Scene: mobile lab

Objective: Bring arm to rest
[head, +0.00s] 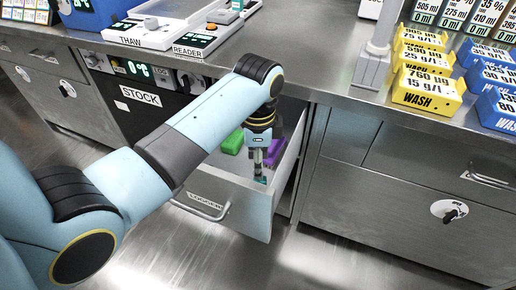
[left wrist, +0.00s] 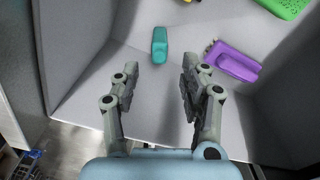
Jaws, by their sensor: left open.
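My left arm reaches in from the left in the head view and bends down over an open drawer (head: 236,196). My left gripper (head: 262,178) points down into the drawer. In the left wrist view the left gripper (left wrist: 157,85) has its two fingers apart with nothing between the tips. A teal block (left wrist: 160,46) lies on the drawer floor just beyond the fingertips, apart from them. A purple piece (left wrist: 232,62) lies to its right. My right gripper is in neither view.
A green piece (head: 232,143) lies further back in the drawer. The steel counter (head: 300,57) above carries the thaw unit (head: 138,33), the reader (head: 196,40), yellow wash boxes (head: 428,88) and blue boxes (head: 497,108). The floor (head: 335,262) in front is clear.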

